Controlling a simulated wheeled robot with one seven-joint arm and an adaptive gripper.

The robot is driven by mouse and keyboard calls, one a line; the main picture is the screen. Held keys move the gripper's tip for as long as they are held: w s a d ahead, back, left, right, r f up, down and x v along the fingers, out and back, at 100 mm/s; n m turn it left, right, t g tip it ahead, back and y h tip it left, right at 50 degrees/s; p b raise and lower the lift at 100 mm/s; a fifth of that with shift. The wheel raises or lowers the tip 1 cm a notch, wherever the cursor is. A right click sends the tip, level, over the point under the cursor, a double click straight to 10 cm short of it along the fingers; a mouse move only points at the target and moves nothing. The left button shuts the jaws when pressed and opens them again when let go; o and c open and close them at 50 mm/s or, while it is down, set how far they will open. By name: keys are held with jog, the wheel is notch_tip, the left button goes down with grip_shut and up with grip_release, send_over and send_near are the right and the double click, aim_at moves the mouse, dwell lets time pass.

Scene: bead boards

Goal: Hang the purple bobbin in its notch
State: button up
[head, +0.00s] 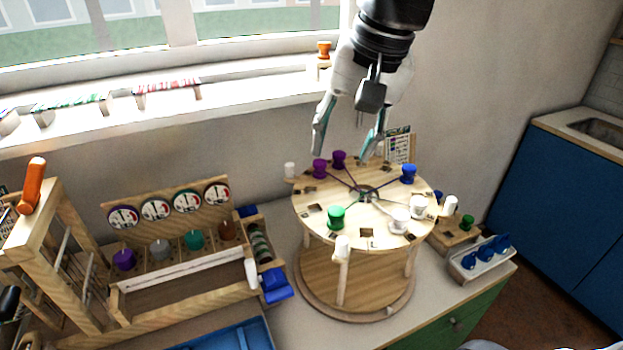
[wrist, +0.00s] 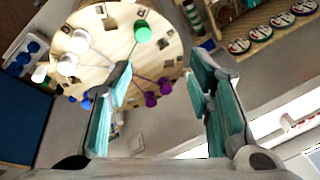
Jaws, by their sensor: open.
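Two purple bobbins, one at the left (head: 320,168) and one behind it (head: 339,159), sit side by side near the back-left rim of a round wooden disk (head: 316,228). Dark threads run from them to the disk's centre. In the wrist view the two purple bobbins (wrist: 151,99) (wrist: 164,86) show between my fingers. Square notches are cut in the disk; I cannot tell which belongs to the purple bobbin. My gripper (head: 345,150) is open and empty above the disk's back edge, apart from the bobbins. It also shows in the wrist view (wrist: 160,68).
The disk also carries a green bobbin (head: 336,217), a blue bobbin (head: 408,173) and white bobbins (head: 400,220). A spool rack (head: 170,265) stands at the left, with a wooden frame (head: 50,225) beyond it. A small tray with blue pieces (head: 480,258) is at the right. The window sill is behind.

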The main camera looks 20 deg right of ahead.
jog(key=s+a+f+n+t, duration=0.1)
jog(key=s+a+f+n, duration=0.2)
jog(key=s, duration=0.7)
notch_tip(320, 180, down, 2)
jog(key=n, duration=0.3)
jog(key=shift+a+n+t+h, duration=0.2)
jog(key=shift+n+t+h, duration=0.1)
jog(key=shift+n, duration=0.1)
jog(key=shift+s, duration=0.1)
